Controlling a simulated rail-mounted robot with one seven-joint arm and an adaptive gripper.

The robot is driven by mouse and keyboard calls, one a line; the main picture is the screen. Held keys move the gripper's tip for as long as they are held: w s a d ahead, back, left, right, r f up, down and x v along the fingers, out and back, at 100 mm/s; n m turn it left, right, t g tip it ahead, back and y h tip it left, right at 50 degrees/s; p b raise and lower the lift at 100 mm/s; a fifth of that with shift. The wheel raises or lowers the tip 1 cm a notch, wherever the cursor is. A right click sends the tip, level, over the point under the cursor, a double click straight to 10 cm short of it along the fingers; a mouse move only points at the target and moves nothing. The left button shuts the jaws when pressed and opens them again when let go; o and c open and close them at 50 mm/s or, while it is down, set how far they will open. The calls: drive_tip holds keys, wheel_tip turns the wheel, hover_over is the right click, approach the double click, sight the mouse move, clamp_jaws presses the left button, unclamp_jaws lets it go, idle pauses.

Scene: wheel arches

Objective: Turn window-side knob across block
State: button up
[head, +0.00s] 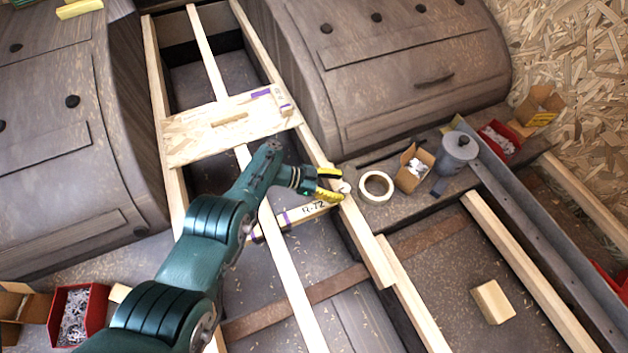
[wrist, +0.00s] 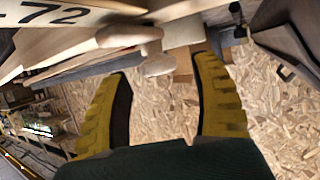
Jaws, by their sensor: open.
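A pale wooden knob (head: 345,187) sits on the right-hand long rail, just beyond my fingertips in the head view. In the wrist view, a rounded wooden piece (wrist: 158,66) shows between my fingertips, and an oblong rounded wooden piece (wrist: 130,36) lies above it; I cannot tell which part of the knob each is. The block (head: 305,213) is a pale crosspiece marked "12-72"; its marked face (wrist: 60,17) fills the upper left of the wrist view. My gripper (head: 335,184) has yellow fingers, open around empty space at the knob, with no clear contact.
A tape roll (head: 376,187), an open cardboard box (head: 414,168) and a grey canister (head: 457,152) stand right of the knob. A plywood panel (head: 200,140) spans the rails farther back. A loose wood block (head: 492,302) lies at lower right. Wheel arches flank the rails.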

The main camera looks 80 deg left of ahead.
drive_tip(key=v, duration=0.9)
drive_tip(key=shift+s, duration=0.35)
